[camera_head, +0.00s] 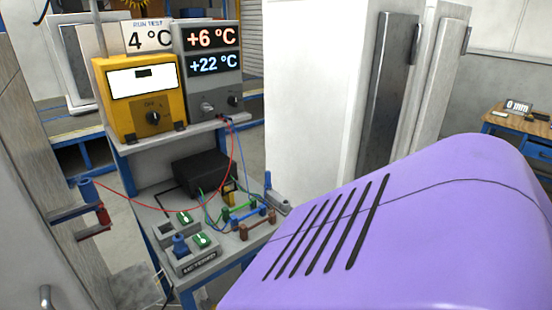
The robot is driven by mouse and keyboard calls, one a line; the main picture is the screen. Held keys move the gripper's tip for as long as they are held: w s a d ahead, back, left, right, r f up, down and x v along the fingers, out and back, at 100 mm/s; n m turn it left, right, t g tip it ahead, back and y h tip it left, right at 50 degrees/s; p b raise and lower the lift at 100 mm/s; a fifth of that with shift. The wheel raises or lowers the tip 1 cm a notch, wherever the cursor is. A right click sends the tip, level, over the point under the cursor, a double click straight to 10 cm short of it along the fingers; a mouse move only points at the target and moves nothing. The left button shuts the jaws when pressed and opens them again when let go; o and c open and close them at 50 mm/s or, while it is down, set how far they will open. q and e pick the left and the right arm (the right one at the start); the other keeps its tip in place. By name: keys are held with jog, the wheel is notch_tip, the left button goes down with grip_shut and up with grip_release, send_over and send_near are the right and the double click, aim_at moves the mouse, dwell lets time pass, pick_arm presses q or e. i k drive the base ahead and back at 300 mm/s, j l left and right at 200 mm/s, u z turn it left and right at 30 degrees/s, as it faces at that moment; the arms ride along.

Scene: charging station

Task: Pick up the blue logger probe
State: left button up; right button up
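Several blue items show, and I cannot tell for certain which is the logger probe. A short blue cylinder (180,243) stands upright in a grey block on the lower shelf of the blue-framed cart. A blue-topped piece (88,190) sits at the left beside a red one (103,213), on grey brackets. A slim grey-blue piece (268,181) stands at the right edge of the lower shelf. Neither of my grippers is in view.
A yellow meter (140,97) and a grey temperature display unit (212,85) stand on the cart's top shelf. A black box (201,172), thin cables and coloured connectors (247,217) crowd the lower shelf. A large purple slotted body (400,235) fills the lower right.

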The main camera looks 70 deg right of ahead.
aim_at(268, 175)
jog(key=z, duration=2.1)
